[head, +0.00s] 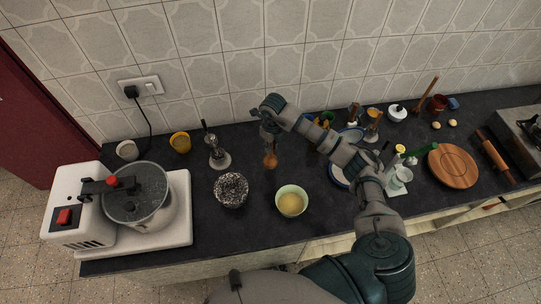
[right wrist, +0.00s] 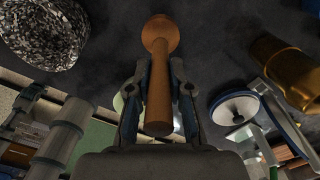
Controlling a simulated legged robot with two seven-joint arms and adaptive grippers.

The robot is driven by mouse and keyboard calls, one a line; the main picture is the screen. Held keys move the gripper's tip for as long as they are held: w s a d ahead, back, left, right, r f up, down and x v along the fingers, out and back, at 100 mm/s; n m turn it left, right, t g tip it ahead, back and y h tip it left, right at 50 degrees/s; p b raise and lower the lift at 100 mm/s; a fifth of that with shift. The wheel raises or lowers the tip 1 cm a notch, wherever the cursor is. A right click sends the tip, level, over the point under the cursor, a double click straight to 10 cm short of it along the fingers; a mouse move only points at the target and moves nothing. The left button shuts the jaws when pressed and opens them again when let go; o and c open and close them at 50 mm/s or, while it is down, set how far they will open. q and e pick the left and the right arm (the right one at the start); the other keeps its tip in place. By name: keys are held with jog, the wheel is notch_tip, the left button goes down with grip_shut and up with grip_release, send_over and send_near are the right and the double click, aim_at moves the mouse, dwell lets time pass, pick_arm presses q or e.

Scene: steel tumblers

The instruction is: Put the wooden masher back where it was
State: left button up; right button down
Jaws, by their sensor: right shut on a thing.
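My right gripper (head: 269,130) is shut on the wooden masher (head: 270,161), above the dark counter. In the head view the masher's round brown head hangs below the fingers; its handle is mostly hidden by the gripper. In the right wrist view the masher (right wrist: 158,88) stands between the two fingers (right wrist: 158,95), its handle toward the camera and its round head pointing away. I cannot tell whether the head touches the counter. My left gripper is not in view.
A black-and-white speckled bowl (head: 231,189) and a pale bowl with yellow contents (head: 291,203) stand nearer the front edge. A steel tool on a stand (head: 217,152) and a yellow cup (head: 180,142) are left. Several utensils and a round wooden board (head: 453,166) crowd the right.

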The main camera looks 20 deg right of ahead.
jog(key=shift+f, duration=0.75)
notch_tip(320, 180, down, 3)
jog(key=shift+f, duration=0.2)
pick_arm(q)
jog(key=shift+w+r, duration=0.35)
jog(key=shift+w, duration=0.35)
pick_arm(e)
jog(key=c, duration=1.1)
grip_release()
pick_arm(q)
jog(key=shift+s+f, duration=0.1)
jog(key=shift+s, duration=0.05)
pick_arm(e)
jog(key=shift+o, duration=0.2)
